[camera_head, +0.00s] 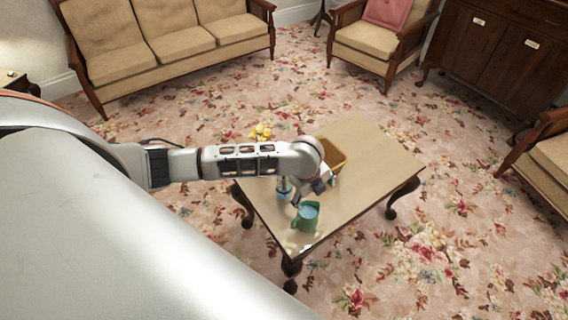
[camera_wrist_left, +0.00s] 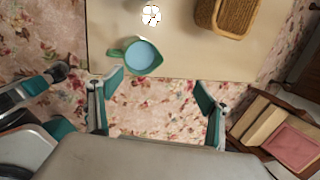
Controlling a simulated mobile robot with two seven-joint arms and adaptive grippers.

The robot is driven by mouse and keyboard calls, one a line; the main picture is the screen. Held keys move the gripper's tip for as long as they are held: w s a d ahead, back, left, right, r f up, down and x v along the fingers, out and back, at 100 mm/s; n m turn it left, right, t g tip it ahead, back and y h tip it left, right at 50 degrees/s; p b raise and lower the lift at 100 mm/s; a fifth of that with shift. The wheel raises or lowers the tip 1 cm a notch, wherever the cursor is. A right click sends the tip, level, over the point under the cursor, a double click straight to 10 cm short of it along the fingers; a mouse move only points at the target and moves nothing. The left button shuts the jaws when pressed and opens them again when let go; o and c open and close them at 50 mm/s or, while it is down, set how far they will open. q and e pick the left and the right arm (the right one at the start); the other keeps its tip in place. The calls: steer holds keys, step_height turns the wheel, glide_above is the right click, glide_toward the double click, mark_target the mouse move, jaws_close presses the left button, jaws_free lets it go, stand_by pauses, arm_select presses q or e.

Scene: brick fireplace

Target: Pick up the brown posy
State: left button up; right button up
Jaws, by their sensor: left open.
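A small bunch of yellow flowers (camera_head: 260,132) shows just above my left forearm in the head view. My arm hides what is below it, and no brown colour shows on it. In the wrist view, a small white flower-shaped thing (camera_wrist_left: 151,15) stands on the table beyond the green jug; I cannot tell if it is the posy. My left gripper (camera_head: 318,186) is over the table, close to the jug. In the wrist view, its fingers (camera_wrist_left: 160,92) are spread wide with nothing between them.
The wooden table (camera_head: 370,165) holds a green jug (camera_head: 306,217) with a blue inside, a wicker basket (camera_head: 335,155) and a bluish vessel (camera_head: 284,188) partly behind my arm. The table's right part is clear. A sofa, armchairs and a dark cabinet stand around on flowered carpet.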

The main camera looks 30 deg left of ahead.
arm_select(q)
steer(key=w+a+r+m+y, duration=0.1)
steer(key=a+r, duration=0.1)
steer(key=a, duration=0.2)
steer(key=w+a+r+m+y, duration=0.1)
steer(key=w+a+r, duration=0.1)
steer(key=a, duration=0.3)
steer(key=w+a+r+m+y, duration=0.1)
steer(key=a+r, duration=0.2)
steer(key=a, duration=0.1)
steer(key=shift+w+a+r+g+y, duration=0.15)
steer(key=shift+r+g+y, duration=0.05)
steer(key=shift+g+y, duration=0.2)
steer(key=shift+w+a+f, duration=0.1)
steer(key=shift+a+f, duration=0.15)
steer(key=b+x, duration=0.2)
steer(key=x, duration=0.4)
steer(key=shift+f, duration=0.1)
steer(key=shift+w+a+f+b, duration=0.15)
steer(key=shift+a+f+b, duration=0.05)
steer(key=shift+f+b, duration=0.15)
steer(key=shift+r, duration=0.1)
arm_select(e)
steer(key=f, duration=0.2)
steer(key=s+f, duration=0.1)
steer(key=shift+d+f, duration=0.15)
steer(key=shift+f, duration=0.2)
steer(key=shift+r, duration=0.1)
